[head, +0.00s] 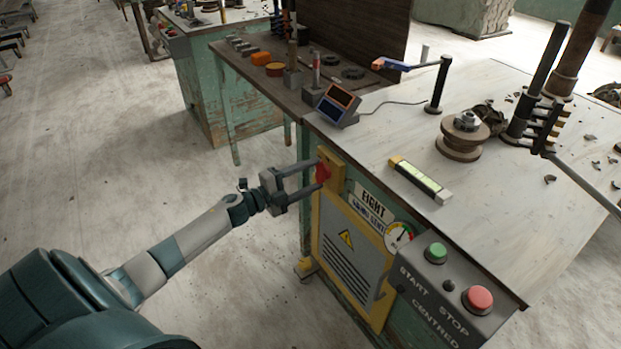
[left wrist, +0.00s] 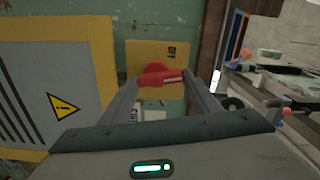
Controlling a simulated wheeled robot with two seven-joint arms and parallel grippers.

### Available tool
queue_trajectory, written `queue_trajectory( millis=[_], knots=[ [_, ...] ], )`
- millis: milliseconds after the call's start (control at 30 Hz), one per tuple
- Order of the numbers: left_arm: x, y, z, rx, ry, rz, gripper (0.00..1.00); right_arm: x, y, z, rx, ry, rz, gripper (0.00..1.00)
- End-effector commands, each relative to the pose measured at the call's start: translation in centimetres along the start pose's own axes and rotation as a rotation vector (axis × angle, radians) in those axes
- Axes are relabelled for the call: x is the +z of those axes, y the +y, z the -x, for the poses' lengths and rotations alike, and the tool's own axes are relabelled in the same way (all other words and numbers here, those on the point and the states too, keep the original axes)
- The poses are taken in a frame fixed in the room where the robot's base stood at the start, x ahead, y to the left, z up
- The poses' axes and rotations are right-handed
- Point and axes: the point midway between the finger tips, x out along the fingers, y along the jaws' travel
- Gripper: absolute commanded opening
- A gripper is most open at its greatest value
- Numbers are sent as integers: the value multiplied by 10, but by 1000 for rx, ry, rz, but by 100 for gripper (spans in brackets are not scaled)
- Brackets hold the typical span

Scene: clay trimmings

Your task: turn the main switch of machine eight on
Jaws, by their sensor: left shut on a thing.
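The main switch is a red rotary handle (head: 323,172) on a yellow plate (head: 333,160) at the upper left corner of machine eight's front. The "EIGHT" label (head: 373,198) is to its right. My left gripper (head: 316,175) reaches in from the left with its fingers on either side of the red handle. In the left wrist view the red handle (left wrist: 160,76) lies roughly level between the two fingertips, and the yellow plate (left wrist: 158,52) is behind it. The left gripper is shut on the handle. My right gripper is not in view.
Below the switch is a yellow-framed vented panel (head: 348,255) with a warning sign. A gauge (head: 398,236) and a grey box with a green start button (head: 436,252) and a red stop button (head: 478,299) are to the right. The floor at left is clear.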

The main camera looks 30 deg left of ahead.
Motion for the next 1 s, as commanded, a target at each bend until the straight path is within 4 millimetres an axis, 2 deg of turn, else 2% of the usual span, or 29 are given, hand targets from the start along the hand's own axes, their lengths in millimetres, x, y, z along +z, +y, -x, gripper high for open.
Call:
queue_trajectory(
  millis=[200, 500, 867, 900, 967, 1000],
  knots=[
    [-2, 2, 0, 0, 2, -133, 34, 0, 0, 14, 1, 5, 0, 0],
    [-2, 2, 0, 2, 2, -207, 34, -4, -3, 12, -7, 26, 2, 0],
    [-2, 2, 0, 2, 3, -211, 34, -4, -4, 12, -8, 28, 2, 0],
    [-3, 2, 0, 2, 3, -211, 63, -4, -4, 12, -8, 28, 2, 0],
    [-2, 2, 0, 2, 2, -210, 75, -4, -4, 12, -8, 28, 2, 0],
    [-2, 2, 0, 2, 2, -210, 75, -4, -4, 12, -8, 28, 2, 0]
  ],
)
